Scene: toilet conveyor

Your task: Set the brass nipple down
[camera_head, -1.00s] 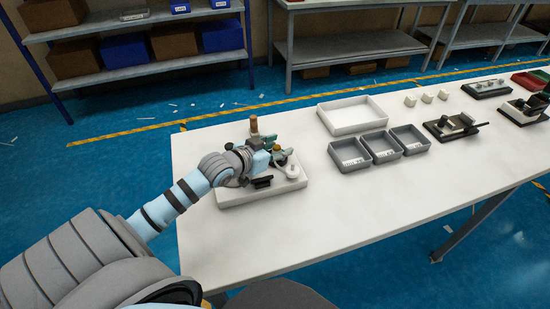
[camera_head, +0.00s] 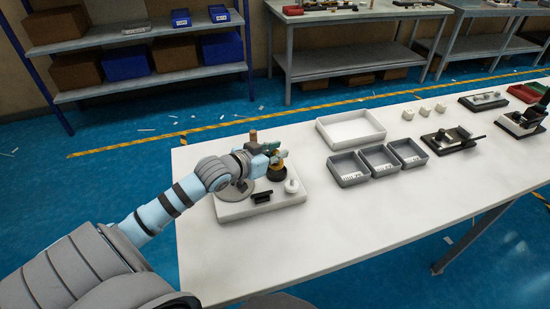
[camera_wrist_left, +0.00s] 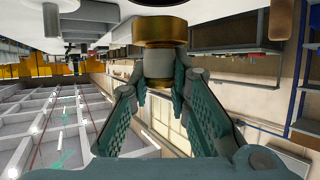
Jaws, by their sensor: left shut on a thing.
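My left gripper (camera_head: 276,158) is over the back right part of a white board (camera_head: 235,213) on the table. In the left wrist view its teal fingers (camera_wrist_left: 160,82) are shut on the brass nipple (camera_wrist_left: 160,30), a wide brass ring with a paler, narrower part between the fingertips. In the head view the nipple is small and mostly hidden by the gripper. A dark round piece (camera_head: 277,174) shows just below the fingers. I cannot tell whether the nipple touches it. My right gripper is not in view.
On the board are a white round piece (camera_head: 291,186), a black block (camera_head: 262,197), a grey disc (camera_head: 232,191) and a brown upright cylinder (camera_head: 253,136). A white tray (camera_head: 350,143) and grey bins (camera_head: 348,179) stand to the right. The table's front middle is clear.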

